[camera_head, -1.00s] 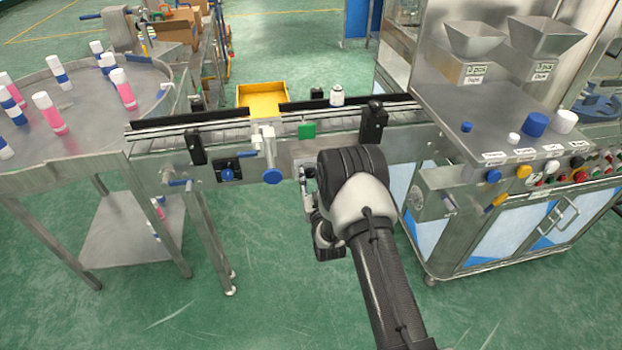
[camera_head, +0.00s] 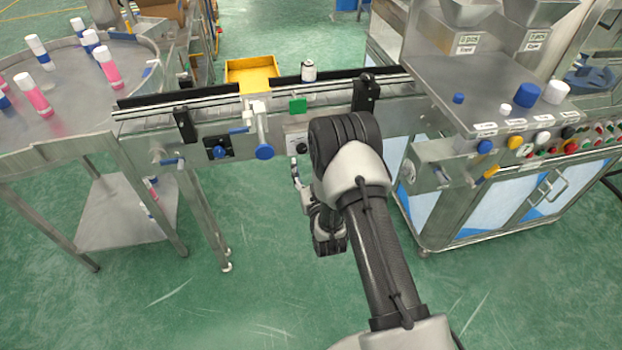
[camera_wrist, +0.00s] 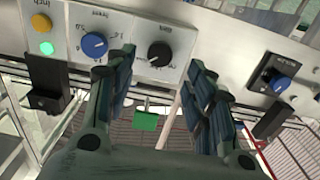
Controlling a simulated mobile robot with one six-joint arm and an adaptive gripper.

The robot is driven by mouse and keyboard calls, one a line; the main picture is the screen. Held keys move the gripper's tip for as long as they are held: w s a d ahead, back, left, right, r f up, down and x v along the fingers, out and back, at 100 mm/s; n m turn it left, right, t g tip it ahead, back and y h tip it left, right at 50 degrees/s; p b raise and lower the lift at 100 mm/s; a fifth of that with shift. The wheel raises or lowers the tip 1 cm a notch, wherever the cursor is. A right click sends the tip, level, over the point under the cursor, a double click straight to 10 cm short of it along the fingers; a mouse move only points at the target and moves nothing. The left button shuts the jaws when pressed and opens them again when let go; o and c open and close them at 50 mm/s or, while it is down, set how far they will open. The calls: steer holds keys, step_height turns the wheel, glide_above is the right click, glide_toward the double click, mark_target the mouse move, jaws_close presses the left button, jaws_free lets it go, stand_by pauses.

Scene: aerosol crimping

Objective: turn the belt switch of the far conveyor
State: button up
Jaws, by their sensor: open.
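The conveyor (camera_head: 160,114) crosses the head view, with a blue-handled switch (camera_head: 220,152) on a black plate on its near side. In the wrist view this switch (camera_wrist: 280,83) is at the right, outside my fingers. A black knob (camera_wrist: 159,54) on a light panel shows between my fingers, and a blue dial (camera_wrist: 94,44) sits left of it. The knob (camera_head: 301,148) also shows in the head view. My gripper (camera_wrist: 160,72) is open and empty, facing the panel; contact cannot be told. In the head view my arm partly hides it.
A green tag (camera_head: 298,105) and a blue hand knob (camera_head: 264,152) are on the conveyor. A yellow bin (camera_head: 252,72) is behind it. A round table (camera_head: 60,115) with bottles stands left, a steel machine (camera_head: 470,95) right. The floor in front is clear.

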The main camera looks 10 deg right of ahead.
steer(key=s, duration=0.6)
steer(key=shift+w, duration=0.1)
stand_by(2.2)
steer(key=p, duration=0.4)
glide_toward(302, 150)
steer(key=w+b, duration=0.4)
steer(key=w, duration=0.4)
steer(key=shift+w, duration=0.3)
steer(key=c, duration=1.1)
